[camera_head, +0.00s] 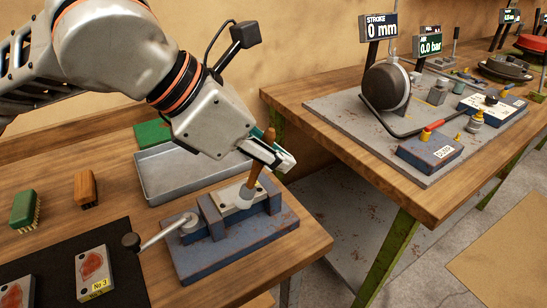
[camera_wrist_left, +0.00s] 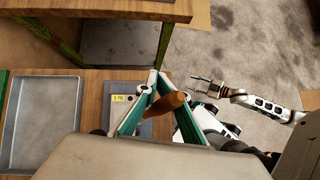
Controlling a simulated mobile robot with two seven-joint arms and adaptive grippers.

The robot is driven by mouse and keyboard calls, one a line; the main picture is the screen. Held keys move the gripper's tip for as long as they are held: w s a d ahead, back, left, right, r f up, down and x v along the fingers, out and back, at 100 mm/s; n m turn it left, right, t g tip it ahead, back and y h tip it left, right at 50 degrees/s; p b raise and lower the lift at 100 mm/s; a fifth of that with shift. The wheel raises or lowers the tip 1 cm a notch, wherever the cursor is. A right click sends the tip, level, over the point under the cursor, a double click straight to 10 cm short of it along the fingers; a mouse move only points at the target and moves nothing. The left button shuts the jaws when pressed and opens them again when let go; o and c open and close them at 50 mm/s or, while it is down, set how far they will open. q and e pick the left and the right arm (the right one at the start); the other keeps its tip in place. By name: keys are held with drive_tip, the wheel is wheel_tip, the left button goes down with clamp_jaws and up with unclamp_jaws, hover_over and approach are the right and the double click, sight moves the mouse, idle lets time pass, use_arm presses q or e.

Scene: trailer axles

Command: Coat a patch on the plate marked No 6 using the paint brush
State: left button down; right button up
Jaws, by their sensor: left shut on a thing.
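My left gripper (camera_head: 274,158) is shut on the wooden handle of the paint brush (camera_head: 254,182). The brush is tilted with its head down at a pale plate (camera_head: 232,214); I cannot tell whether it touches. The plate lies between the jaws of a blue vise (camera_head: 228,251). In the left wrist view the brush handle (camera_wrist_left: 165,105) sits between the fingers, and a yellow label (camera_wrist_left: 118,98) shows on the plate, too small to read surely. My right gripper (camera_wrist_left: 205,87) is in the left wrist view, open and empty, away over the floor.
A grey metal tray (camera_head: 168,185) stands behind the vise. A green brush (camera_head: 23,209) and an orange-brown brush (camera_head: 86,188) stand at left. A plate marked No 3 (camera_head: 92,268) with a reddish patch lies on a black mat (camera_head: 126,262).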

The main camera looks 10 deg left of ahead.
use_arm(q)
drive_tip(key=shift+w+a, duration=1.5)
drive_tip(key=shift+w, duration=1.2)
drive_tip(key=s+d, duration=0.4)
drive_tip(key=shift+s, duration=0.2)
use_arm(e)
drive_tip(key=shift+w+r, duration=0.2)
drive_tip(key=shift+r, duration=0.15)
use_arm(q)
drive_tip(key=shift+r+p, duration=0.1)
drive_tip(key=shift+p, duration=0.2)
wheel_tip(320, 180, up, 6)
drive_tip(key=p, duration=0.3)
use_arm(e)
drive_tip(key=shift+t, duration=0.4)
drive_tip(key=r, duration=0.1)
drive_tip(key=w+r, duration=0.1)
drive_tip(key=r, duration=0.1)
drive_tip(key=w+r, duration=0.1)
drive_tip(key=r, duration=0.1)
